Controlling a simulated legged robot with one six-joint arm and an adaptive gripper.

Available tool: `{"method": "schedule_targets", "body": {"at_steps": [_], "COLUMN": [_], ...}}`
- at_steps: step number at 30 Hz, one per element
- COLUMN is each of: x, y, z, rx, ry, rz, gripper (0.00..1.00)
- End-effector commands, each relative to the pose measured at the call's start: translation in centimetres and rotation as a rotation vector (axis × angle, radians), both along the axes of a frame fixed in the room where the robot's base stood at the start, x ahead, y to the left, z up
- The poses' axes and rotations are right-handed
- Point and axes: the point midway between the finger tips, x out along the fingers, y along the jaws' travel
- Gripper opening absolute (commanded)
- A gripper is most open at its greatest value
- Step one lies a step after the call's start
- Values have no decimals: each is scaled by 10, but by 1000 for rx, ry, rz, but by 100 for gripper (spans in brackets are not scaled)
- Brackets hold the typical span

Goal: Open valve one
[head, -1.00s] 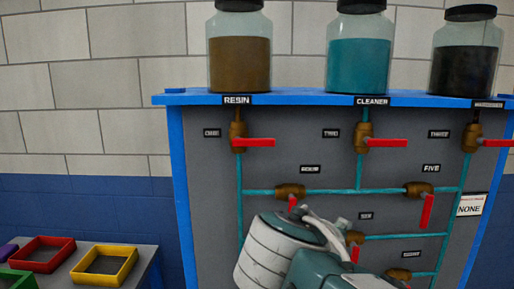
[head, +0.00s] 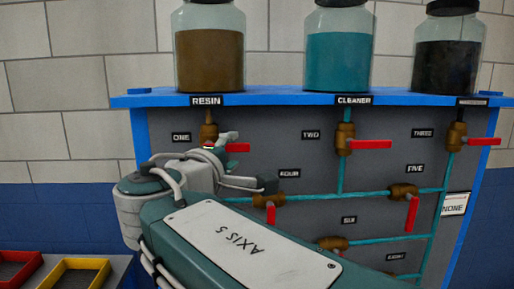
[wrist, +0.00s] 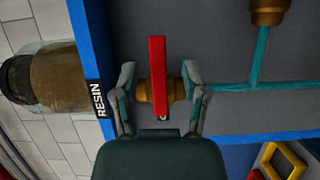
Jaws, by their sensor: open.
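Valve one, a brass body (head: 208,131) with a red lever handle (head: 239,148), is on the grey panel below the RESIN jar. Its lever points right, across the vertical pipe. In the wrist view the red handle (wrist: 158,75) and brass body (wrist: 145,91) lie between the fingers. My gripper (head: 245,163) is open in front of valve one and partly hides it in the head view. In the wrist view my gripper (wrist: 161,95) has one finger on each side of the valve, with gaps to the handle. I cannot tell whether any finger touches the valve.
Other red-handled valves sit nearby: two (head: 345,140), three (head: 456,137), four (head: 268,201), five (head: 404,192) and six (head: 332,243). Jars of resin (head: 210,60), cleaner (head: 339,62) and dark liquid (head: 447,68) stand on the blue top ledge. Coloured trays (head: 80,272) are at lower left.

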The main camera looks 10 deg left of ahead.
Motion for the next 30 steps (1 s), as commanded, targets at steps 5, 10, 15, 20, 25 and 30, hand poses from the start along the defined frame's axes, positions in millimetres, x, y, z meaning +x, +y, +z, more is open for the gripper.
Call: {"method": "schedule_targets", "body": {"at_steps": [5, 10, 15, 20, 25, 30], "x": [21, 27, 26, 26, 26, 26], "y": [-4, -7, -6, -4, -4, -4], "z": [0, 1, 0, 0, -1, -2], "rx": [0, 2, 2, 0, 0, 10], "ry": [0, 1, 1, 0, 1, 5], "rz": [-2, 0, 0, 0, 1, 2], "gripper": [57, 57, 57, 0, 0, 0]}}
